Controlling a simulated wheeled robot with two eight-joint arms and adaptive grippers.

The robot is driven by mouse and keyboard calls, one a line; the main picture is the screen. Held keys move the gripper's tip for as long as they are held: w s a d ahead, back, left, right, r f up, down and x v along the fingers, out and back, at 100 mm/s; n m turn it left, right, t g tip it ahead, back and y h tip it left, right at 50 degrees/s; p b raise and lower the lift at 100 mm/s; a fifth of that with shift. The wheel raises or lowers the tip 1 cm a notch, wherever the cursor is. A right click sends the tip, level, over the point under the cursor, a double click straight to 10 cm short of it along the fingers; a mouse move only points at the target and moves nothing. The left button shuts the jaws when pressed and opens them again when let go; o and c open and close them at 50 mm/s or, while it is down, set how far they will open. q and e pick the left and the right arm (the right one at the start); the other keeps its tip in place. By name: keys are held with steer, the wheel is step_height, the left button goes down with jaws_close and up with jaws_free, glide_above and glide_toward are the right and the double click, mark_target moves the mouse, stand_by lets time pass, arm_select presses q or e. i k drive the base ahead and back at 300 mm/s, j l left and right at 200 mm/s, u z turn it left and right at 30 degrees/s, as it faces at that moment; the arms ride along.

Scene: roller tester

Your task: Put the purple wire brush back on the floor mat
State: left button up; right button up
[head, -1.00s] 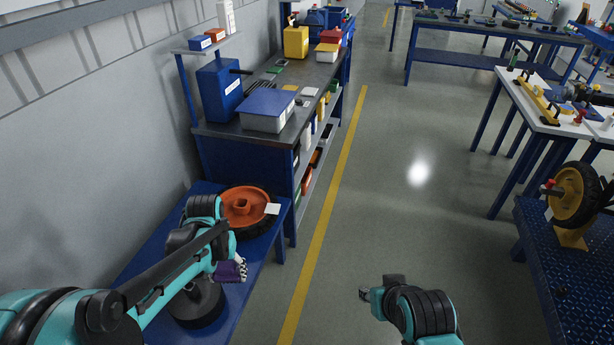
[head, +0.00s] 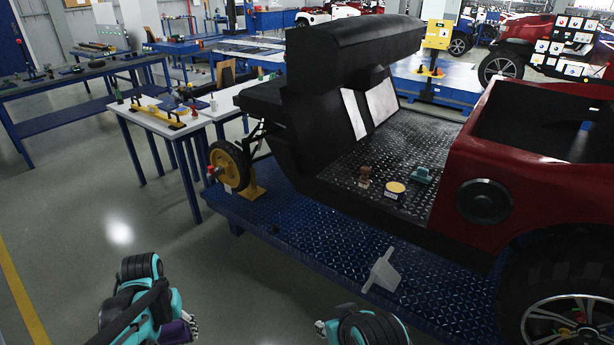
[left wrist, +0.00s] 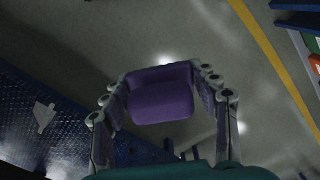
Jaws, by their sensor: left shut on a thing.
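My left gripper (head: 190,328) is low at the left of the head view, shut on the purple wire brush (head: 174,333), of which only a small part shows there. In the left wrist view the purple brush (left wrist: 160,95) sits between the two fingers of my left gripper (left wrist: 163,85), held above the floor. Its bristles cannot be made out. The floor mat seems to be the dark textured floor (head: 412,150) of the red vehicle, well up and right of both grippers. My right gripper (head: 321,327) shows only a fingertip at the bottom, and its opening is unclear.
On the vehicle floor lie a brown item (head: 364,178), a yellow round item (head: 395,187) and a teal item (head: 422,175). A blue platform (head: 330,232) carries the vehicle and a grey bracket (head: 381,270). A yellow-hubbed wheel (head: 228,166) stands at its corner. Grey floor (head: 130,210) is open at left.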

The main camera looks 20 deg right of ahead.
mark_target(382, 182)
steer(key=i+z, duration=0.15)
steer(key=z, duration=0.3)
steer(key=i+j+z, duration=0.1)
steer(key=z, duration=0.3)
steer(key=i+j+z, duration=0.1)
steer(key=z, duration=0.35)
steer(key=i+j+z, duration=0.1)
steer(key=z, duration=0.3)
steer(key=j+z, duration=0.3)
steer(key=z, duration=0.15)
steer(key=i+j+z, duration=0.15)
steer(key=j+z, duration=0.2)
steer(key=j, duration=0.55)
steer(key=j+z, duration=0.35)
steer(key=j, duration=0.6)
steer(key=i, duration=0.05)
